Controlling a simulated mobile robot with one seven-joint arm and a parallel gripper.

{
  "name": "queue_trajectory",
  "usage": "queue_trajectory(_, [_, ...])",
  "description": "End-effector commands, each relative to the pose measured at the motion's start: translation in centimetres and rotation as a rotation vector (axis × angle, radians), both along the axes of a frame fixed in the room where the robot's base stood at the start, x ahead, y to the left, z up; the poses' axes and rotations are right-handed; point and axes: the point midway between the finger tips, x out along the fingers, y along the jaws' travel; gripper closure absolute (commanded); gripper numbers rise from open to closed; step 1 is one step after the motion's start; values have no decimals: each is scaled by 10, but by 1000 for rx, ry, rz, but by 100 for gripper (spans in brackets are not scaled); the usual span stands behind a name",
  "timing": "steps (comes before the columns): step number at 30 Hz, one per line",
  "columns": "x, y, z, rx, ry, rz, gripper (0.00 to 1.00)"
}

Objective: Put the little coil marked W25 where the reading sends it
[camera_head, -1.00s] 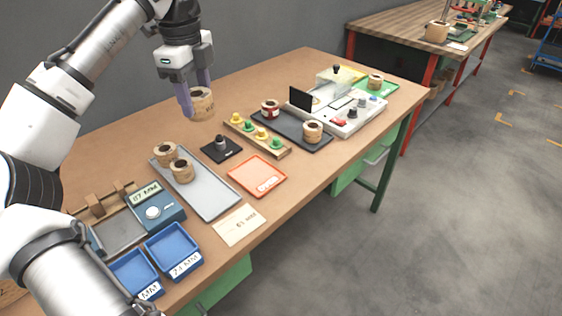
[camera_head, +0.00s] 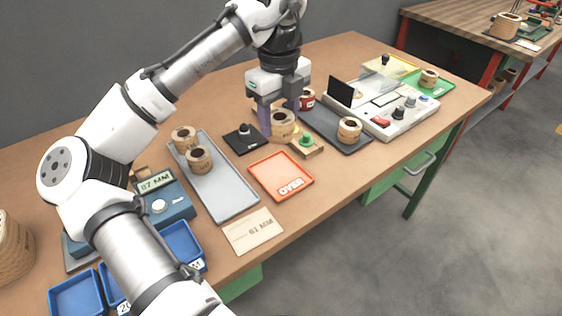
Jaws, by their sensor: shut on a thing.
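My gripper (camera_head: 282,115) is shut on a tan coil (camera_head: 283,126) with a dark hollow top, held upright over the wooden strip with coloured pegs; its marking is too small to read. Two similar coils (camera_head: 185,138) (camera_head: 199,159) stand on the grey tray (camera_head: 225,200). Another coil (camera_head: 349,130) stands on the dark tray (camera_head: 325,125), with a red-banded coil (camera_head: 307,100) behind my gripper. The blue gauge (camera_head: 168,200) shows a display (camera_head: 155,182) that seems to read 87 MM. An orange tray (camera_head: 281,176) is marked OVER. Blue trays (camera_head: 75,298) (camera_head: 183,243) stand at the front left.
A black pad (camera_head: 245,138) with a small knob is left of my gripper. A white tester (camera_head: 385,110) with a black screen stands to the right, and a coil sits on a green tray (camera_head: 440,88) behind it. A card (camera_head: 252,231) lies at the front edge.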

Motion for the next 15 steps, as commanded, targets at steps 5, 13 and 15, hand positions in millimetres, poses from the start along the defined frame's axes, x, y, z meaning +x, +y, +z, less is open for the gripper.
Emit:
queue_trajectory(5, [0,1,-45,2,2,2,79])
queue_trajectory(13, [0,0,-76,2,1,1,79])
queue_trajectory(15, [0,1,-85,1,1,1,79])
